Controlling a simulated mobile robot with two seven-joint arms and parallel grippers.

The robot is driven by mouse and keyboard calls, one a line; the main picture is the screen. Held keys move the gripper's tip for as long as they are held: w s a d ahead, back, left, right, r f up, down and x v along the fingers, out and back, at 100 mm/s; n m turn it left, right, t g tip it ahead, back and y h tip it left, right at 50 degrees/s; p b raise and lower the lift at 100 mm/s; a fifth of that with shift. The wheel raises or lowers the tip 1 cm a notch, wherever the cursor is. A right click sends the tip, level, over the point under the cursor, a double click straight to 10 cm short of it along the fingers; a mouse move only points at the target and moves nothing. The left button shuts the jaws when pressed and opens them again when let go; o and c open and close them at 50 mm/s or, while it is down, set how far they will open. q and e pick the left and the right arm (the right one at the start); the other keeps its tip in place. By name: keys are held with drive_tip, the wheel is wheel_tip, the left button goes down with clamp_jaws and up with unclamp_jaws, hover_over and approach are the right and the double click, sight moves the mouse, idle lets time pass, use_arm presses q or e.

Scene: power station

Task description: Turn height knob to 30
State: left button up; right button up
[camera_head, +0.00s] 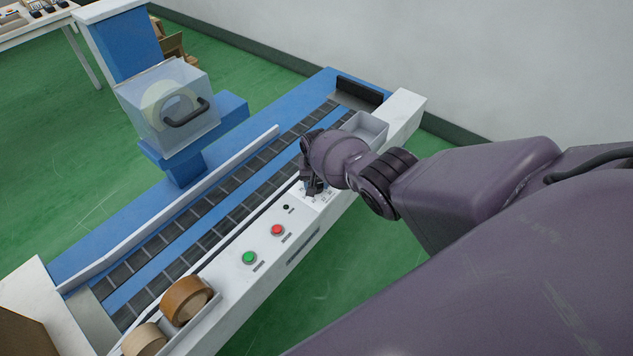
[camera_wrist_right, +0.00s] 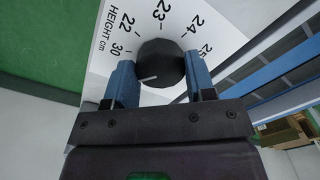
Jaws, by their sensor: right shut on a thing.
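The black round height knob (camera_wrist_right: 161,62) sits on a white dial plate (camera_wrist_right: 103,50) marked "HEIGHT cm". The white pointer line on the knob points left and slightly down, just below the 30 label, toward the left finger. Whether it lines up exactly with the 30 tick cannot be told. My right gripper (camera_wrist_right: 159,75) is shut on the knob, with one blue finger on each side. In the head view my right gripper (camera_head: 312,187) hides the knob on the machine's white panel. My left gripper is not in view.
A red button (camera_head: 277,230) and a green button (camera_head: 249,258) sit on the same panel. Tape rolls (camera_head: 187,300) stand at its near end, an empty white tray (camera_head: 365,129) at its far end. The roller conveyor (camera_head: 215,212) runs alongside, beneath a clear-covered tape head (camera_head: 168,104).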

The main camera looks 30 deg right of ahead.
drive_tip(key=m, duration=0.4)
drive_tip(key=shift+m, duration=1.3)
drive_tip(key=o, duration=0.9)
drive_tip(key=shift+o, duration=0.2)
